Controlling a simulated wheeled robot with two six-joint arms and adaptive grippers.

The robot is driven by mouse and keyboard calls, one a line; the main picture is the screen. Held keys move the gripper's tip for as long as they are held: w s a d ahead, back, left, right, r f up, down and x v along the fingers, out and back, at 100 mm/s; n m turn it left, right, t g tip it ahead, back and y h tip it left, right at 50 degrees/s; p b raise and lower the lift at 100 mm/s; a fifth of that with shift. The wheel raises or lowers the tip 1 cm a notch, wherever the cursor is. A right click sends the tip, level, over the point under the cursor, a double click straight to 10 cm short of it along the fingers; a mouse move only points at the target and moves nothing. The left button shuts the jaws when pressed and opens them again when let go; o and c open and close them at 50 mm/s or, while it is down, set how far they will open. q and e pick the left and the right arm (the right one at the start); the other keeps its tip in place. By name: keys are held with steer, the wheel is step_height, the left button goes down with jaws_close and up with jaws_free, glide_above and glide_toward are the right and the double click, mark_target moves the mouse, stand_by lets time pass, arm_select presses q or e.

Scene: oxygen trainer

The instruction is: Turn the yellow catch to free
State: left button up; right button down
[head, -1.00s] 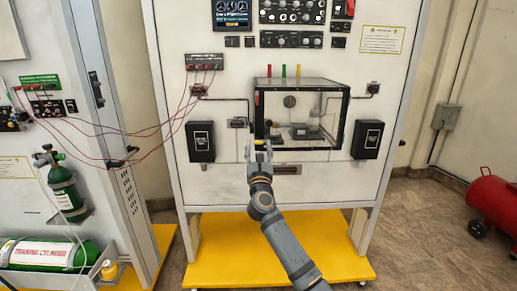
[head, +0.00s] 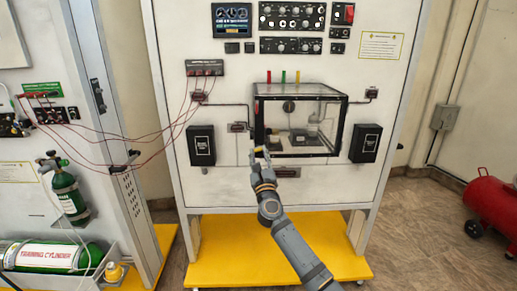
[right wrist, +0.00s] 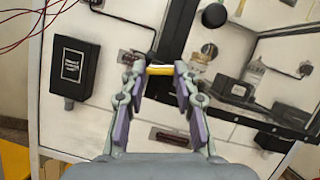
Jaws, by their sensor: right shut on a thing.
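The yellow catch (right wrist: 160,70) shows as a short yellow bar between my right fingertips in the right wrist view. It sits by the lower left front corner of a clear, black-framed case (head: 345,128) on the white panel. In the head view only a small bit of yellow (head: 258,148) shows at the fingertips. My right gripper (head: 262,156) reaches up to it from below and is shut on it; the fingers also show in the right wrist view (right wrist: 160,80). The catch's exact turn angle is hard to tell. My left gripper is out of view.
Black boxes hang left (head: 201,146) and right (head: 364,142) of the case. Red wires (head: 150,133) hang to the left.

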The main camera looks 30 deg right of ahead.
steer(key=n+y+p, duration=0.2)
steer(key=n+p, duration=0.3)
steer(key=p, duration=0.1)
steer(key=r+n+g+y+p, duration=0.1)
steer(key=n+y+p, duration=0.1)
steer(key=n+p, duration=0.3)
steer(key=n+g+y+p, duration=0.1)
steer(key=n+y+p, duration=0.1)
steer(key=n+p, duration=0.4)
steer(key=shift+s+d+r+p, duration=0.15)
steer(key=shift+r+p, duration=0.15)
steer(key=shift+p, duration=1.25)
steer(key=shift+f+n+g+y+p, duration=0.2)
steer(key=shift+n+g+y+p, duration=0.1)
steer(key=shift+n+p, duration=0.85)
steer(key=c, duration=1)
jaws_free()
steer(key=s+a, duration=0.2)
steer(key=s, duration=0.9)
steer(key=shift+s, duration=0.35)
